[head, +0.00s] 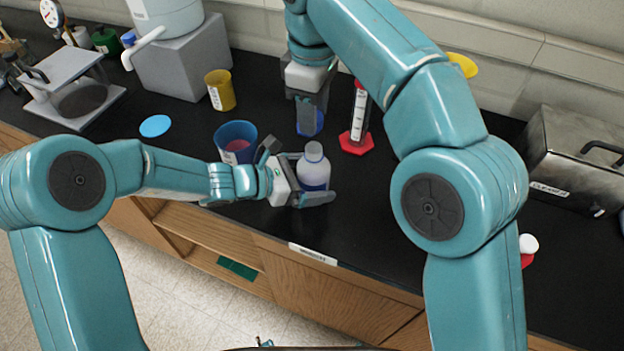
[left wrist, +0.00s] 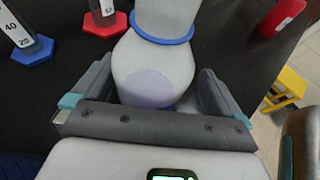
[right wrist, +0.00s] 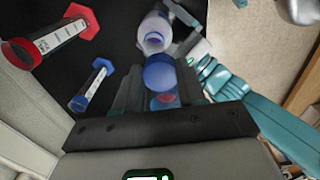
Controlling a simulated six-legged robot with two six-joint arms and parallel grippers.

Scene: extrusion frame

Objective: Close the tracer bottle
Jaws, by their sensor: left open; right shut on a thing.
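The tracer bottle (head: 314,169) is a white bottle with a purple lower part, upright at the counter's front. Its mouth is open in the right wrist view (right wrist: 153,40). My left gripper (head: 312,198) is around its body, with the fingers apart on either side of the bottle in the left wrist view (left wrist: 155,75); contact is unclear. My right gripper (head: 308,118) is behind the bottle in the head view, pointing down. It is shut on a blue cap (right wrist: 160,74), beside the bottle's mouth in the right wrist view.
A blue cup (head: 229,132) stands just left of the bottle. A red-based cylinder (head: 357,122) and a blue-based cylinder (right wrist: 92,84) stand close by. A yellow cup (head: 222,92) is behind. A metal box (head: 568,155) is at right. The counter's front edge is close.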

